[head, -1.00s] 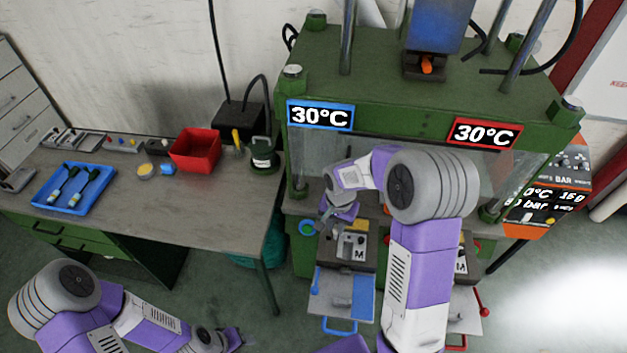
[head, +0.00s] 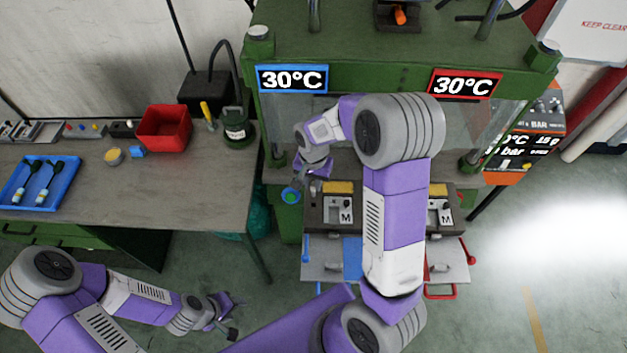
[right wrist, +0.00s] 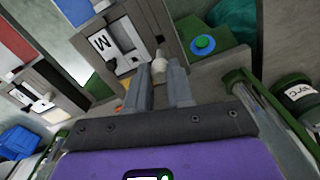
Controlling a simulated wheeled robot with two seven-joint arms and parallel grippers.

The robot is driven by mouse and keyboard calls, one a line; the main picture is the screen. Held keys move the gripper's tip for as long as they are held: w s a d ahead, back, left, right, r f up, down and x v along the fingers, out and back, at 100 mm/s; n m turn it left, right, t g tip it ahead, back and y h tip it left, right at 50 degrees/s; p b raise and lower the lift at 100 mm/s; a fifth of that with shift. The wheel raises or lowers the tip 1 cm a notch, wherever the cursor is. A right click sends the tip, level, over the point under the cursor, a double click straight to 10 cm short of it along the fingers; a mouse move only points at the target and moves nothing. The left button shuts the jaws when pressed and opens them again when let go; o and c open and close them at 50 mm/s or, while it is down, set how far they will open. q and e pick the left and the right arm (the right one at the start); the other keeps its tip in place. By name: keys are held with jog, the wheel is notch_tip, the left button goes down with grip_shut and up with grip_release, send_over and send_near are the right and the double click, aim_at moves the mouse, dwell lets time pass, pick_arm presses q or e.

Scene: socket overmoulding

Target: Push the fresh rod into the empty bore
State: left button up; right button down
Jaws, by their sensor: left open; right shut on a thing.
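My right gripper (right wrist: 165,88) is shut on a small pale piece, seemingly the rod (right wrist: 159,67), whose tip shows just beyond the fingers. In the head view the right gripper (head: 318,169) is at the rear left of the left mould block (head: 315,216), marked M. This block also shows in the right wrist view (right wrist: 132,38), close to the pale piece. I cannot tell whether they touch, and I cannot make out the empty bore. My left gripper (head: 226,318) is open and empty, low over the floor, away from the press.
The green press (head: 400,65) stands around the moulds. A green button in a blue ring (head: 291,196) is left of the left mould. A second M mould (head: 443,212) is partly behind my right arm. The bench (head: 150,190) holds a red bin (head: 164,130) and a blue tray (head: 60,172).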

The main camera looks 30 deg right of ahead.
aim_at(313, 196)
jog(key=shift+f+b, duration=3.5)
jog(key=shift+f, duration=1.2)
jog(key=c, duration=0.9)
grip_release()
notch_tip(313, 196, up, 8)
jog(key=shift+f+p, duration=0.15)
jog(key=shift+p, duration=0.5)
